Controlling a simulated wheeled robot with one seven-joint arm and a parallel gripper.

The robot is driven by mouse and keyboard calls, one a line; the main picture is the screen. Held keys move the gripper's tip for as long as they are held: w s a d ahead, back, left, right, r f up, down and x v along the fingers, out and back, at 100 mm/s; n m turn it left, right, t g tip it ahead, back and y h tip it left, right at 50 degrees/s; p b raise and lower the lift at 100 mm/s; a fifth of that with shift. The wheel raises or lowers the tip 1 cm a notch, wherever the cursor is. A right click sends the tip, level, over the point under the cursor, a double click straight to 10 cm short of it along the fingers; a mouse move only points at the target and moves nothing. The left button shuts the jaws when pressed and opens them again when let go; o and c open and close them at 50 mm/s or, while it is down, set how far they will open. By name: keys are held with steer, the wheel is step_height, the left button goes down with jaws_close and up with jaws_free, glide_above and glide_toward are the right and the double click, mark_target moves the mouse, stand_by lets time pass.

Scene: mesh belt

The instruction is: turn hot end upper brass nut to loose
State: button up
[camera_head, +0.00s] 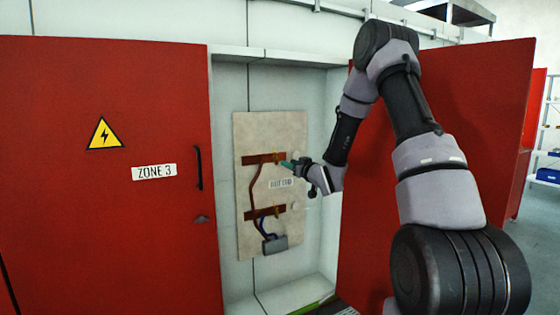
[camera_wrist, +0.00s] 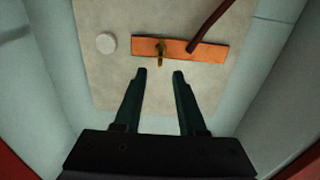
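The upper brass nut (camera_head: 277,157) sits on the upper copper bar (camera_head: 258,159) of the panel marked "HOT END". In the wrist view the brass nut (camera_wrist: 161,51) stands out from the copper bar (camera_wrist: 205,52), slightly above the gap between my fingertips. My gripper (camera_head: 286,165) is close to the upper nut in the head view. In the wrist view my gripper (camera_wrist: 161,72) is open and empty, its two dark green fingers apart, with the nut just beyond the tips. I cannot tell from these frames whether a fingertip touches it.
A lower copper bar (camera_head: 265,212) with another brass nut, a brown cable (camera_head: 253,190) and a grey box (camera_head: 275,244) are on the same panel (camera_head: 243,130). Red cabinet doors (camera_head: 110,220) stand on both sides of the recess. A white round knob (camera_wrist: 106,43) is beside the upper bar.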

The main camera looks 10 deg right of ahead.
mark_target(276, 159)
steer(key=x, duration=0.8)
steer(key=shift+w+a, duration=0.15)
steer(key=shift+w, duration=0.1)
jaws_close()
